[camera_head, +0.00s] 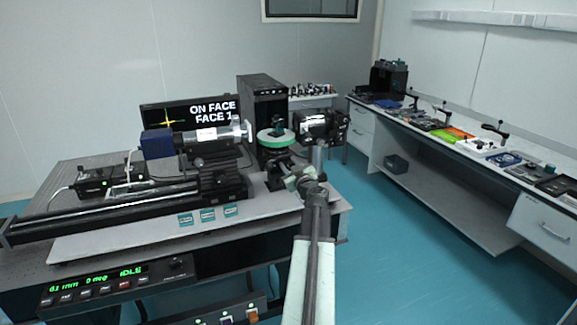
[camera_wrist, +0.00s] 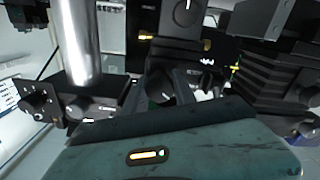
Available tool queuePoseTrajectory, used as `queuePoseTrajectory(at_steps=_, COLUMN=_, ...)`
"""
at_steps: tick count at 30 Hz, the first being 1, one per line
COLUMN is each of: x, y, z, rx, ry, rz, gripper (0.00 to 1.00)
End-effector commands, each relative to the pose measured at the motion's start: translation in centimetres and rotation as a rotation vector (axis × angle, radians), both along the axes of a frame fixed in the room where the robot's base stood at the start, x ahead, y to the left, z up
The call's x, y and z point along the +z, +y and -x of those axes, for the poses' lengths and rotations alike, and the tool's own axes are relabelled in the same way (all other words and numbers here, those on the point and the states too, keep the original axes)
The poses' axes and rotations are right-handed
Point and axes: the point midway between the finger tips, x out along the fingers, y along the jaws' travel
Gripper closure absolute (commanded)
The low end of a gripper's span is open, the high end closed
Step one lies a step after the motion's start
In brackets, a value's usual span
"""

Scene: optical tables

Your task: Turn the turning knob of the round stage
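The round stage (camera_head: 275,138) stands near the right end of the bench in the head view, with a green ring around its top and a dark body below. My gripper (camera_head: 290,180) is in front of the stage's lower part, close to it; I cannot tell whether it touches. In the wrist view a broad teal part of my gripper with a dark edge fills the bottom. Just beyond it is a dark rounded part (camera_wrist: 159,88), which may be the turning knob; I cannot tell for sure.
A camera (camera_head: 323,126) on a metal post (camera_head: 318,158) stands right of the stage; a post (camera_wrist: 77,45) is near in the wrist view. A cylindrical instrument (camera_head: 215,136) is to the left. A control panel (camera_head: 115,280) reads IDLE. The blue floor at right is clear.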

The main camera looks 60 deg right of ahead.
Motion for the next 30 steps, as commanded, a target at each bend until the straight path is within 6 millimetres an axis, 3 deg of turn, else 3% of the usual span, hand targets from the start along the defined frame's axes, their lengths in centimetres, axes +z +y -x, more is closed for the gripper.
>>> queuePoseTrajectory(at_steps=14, x=0.02, y=0.12, z=-0.19, rx=0.002, ry=-0.059, rz=-0.078, gripper=1.00)
queuePoseTrajectory(at_steps=30, x=-0.02, y=0.07, z=-0.13, rx=0.002, ry=-0.341, rz=-0.460, gripper=1.00)
